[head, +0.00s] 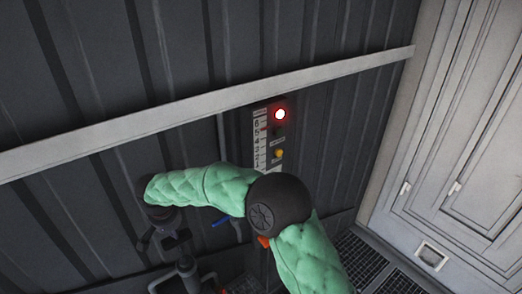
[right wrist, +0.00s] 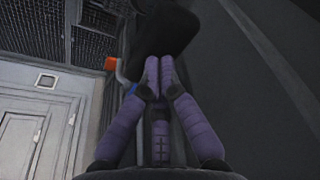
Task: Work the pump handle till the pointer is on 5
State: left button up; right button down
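The gauge (head: 260,140) is a pale upright numbered scale on the dark wall. A small red mark shows beside its upper numbers, but I cannot read its exact level. My right arm crosses below the gauge. My right gripper (head: 168,242) is left of and below it. In the right wrist view its purple fingers (right wrist: 159,67) are together at the tips, against or just short of a dark block-like part (right wrist: 165,32). I cannot tell whether this is the pump handle, and see nothing clearly clasped. My left gripper is not in view.
A red lamp (head: 280,114) glows beside the gauge, above a yellow button (head: 279,153). A blue lever (head: 220,222) and grey pipes (head: 187,270) are near my right gripper. An orange-tipped part (right wrist: 112,63) is beside the fingers. A white door (head: 455,150) stands right.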

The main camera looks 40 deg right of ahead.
jog(key=shift+s+a+f+b+x, duration=0.15)
jog(key=shift+s+b+x, duration=0.15)
jog(key=shift+b+x, duration=1)
jog(key=shift+s+a+b+x, duration=0.15)
jog(key=shift+s+b+x, duration=0.4)
jog(key=shift+x, duration=1.25)
jog(key=shift+s+a+f+b+x, duration=0.1)
jog(key=shift+a+b+x, duration=0.1)
jog(key=shift+b+x, duration=1.2)
jog(key=shift+w+d+r+p+v, duration=0.15)
jog(key=shift+w+p+v, duration=0.25)
jog(key=shift+p+v, duration=1.35)
jog(key=shift+w+d+r+p+v, duration=0.1)
jog(key=shift+w+d+p+v, duration=0.25)
jog(key=shift+p+v, duration=1.35)
jog(key=shift+w+d+r+p+v, duration=0.15)
jog(key=shift+w+p+v, duration=0.5)
jog(key=shift+v, duration=2)
jog(key=shift+s, duration=0.15)
jog(key=w+d+p+v, duration=0.1)
jog(key=p+v, duration=0.3)
jog(key=v, duration=0.1)
send_over(180, 249)
jog(key=shift+w, duration=0.2)
jog(key=shift+f, duration=0.1)
